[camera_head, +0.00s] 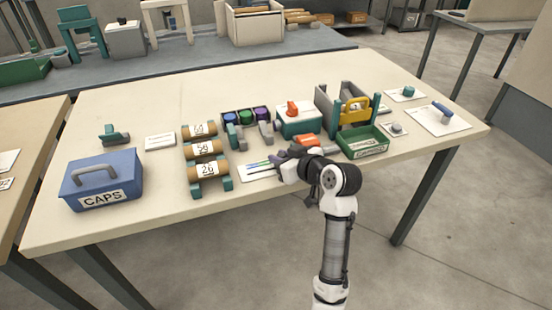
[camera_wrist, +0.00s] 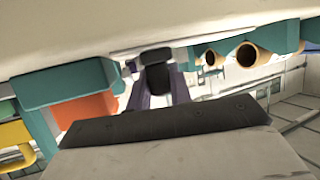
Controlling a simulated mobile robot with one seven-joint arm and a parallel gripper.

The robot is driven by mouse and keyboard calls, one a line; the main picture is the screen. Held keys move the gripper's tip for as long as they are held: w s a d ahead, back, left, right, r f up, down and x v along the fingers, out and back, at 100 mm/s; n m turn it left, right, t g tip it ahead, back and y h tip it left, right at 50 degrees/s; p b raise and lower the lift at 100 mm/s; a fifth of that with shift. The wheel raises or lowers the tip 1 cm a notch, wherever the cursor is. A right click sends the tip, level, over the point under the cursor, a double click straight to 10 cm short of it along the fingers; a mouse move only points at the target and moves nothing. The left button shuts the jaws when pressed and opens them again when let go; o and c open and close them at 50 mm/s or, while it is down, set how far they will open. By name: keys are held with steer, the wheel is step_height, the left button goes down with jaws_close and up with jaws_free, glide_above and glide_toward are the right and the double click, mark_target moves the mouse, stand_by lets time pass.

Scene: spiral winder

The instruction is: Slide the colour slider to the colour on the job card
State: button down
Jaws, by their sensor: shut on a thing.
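My gripper (camera_head: 281,160) reaches low over the table's front edge, at the right end of a white card or plate (camera_head: 257,172) with green and blue stripes. In the wrist view its dark fingers (camera_wrist: 159,84) are close together, shut on a small part that they mostly hide; it seems to be the colour slider. The slider's position and colour cannot be read. No job card can be told for sure; a small white card (camera_head: 160,141) lies further left, too small to read. A rack of blue, green and purple pots (camera_head: 246,116) stands behind the gripper.
Numbered brown rolls on teal stands (camera_head: 205,167) are left of the gripper. A teal box with an orange handle (camera_head: 298,118), an orange part (camera_head: 305,141) and a green tray (camera_head: 362,142) crowd the right. A blue CAPS box (camera_head: 103,178) stands far left. The table's back is clear.

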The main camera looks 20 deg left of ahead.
steer(key=c, duration=1.3)
jaws_free()
steer(key=shift+w+d, duration=0.2)
steer(key=shift+d, duration=0.1)
steer(key=shift+o, duration=0.2)
steer(key=shift+s, duration=0.1)
steer(key=b+v, duration=0.1)
steer(key=v, duration=1.2)
steer(key=shift+s+d+r+b, duration=0.15)
steer(key=shift+s+r+b, duration=0.1)
steer(key=shift+b, duration=0.15)
